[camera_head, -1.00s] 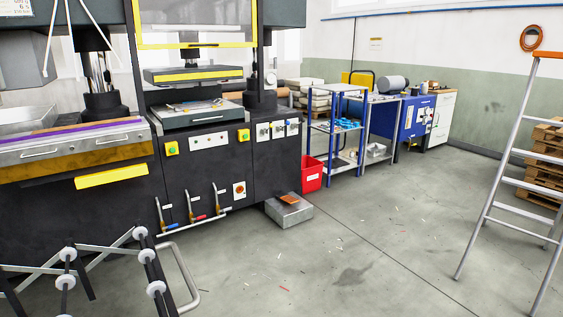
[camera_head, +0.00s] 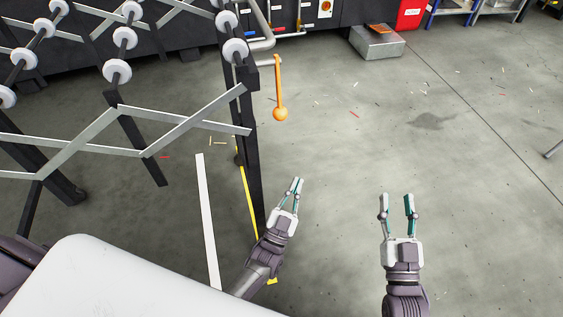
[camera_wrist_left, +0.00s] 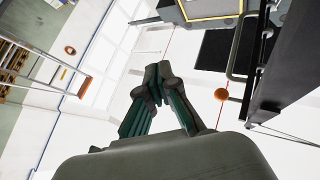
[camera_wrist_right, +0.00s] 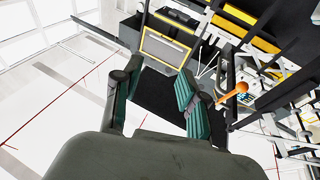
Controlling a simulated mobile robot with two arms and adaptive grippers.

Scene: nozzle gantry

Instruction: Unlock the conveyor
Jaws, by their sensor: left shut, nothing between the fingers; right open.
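The conveyor (camera_head: 122,104) is an expanding lattice frame with white rollers, at the left in the head view. An orange lever with a ball end (camera_head: 280,90) hangs down at its right end post. The ball also shows in the left wrist view (camera_wrist_left: 221,94) and the right wrist view (camera_wrist_right: 242,87). My left gripper (camera_head: 297,181) is shut and empty, below the lever in the head view and apart from it. My right gripper (camera_head: 396,198) is open and empty, further right over bare floor.
A grey metal box (camera_head: 377,43) lies on the floor by the dark machine. A red bin (camera_head: 411,13) stands beside it. Yellow (camera_head: 247,190) and white (camera_head: 207,220) floor strips run near the conveyor's end. The floor to the right is mostly clear, with small scraps.

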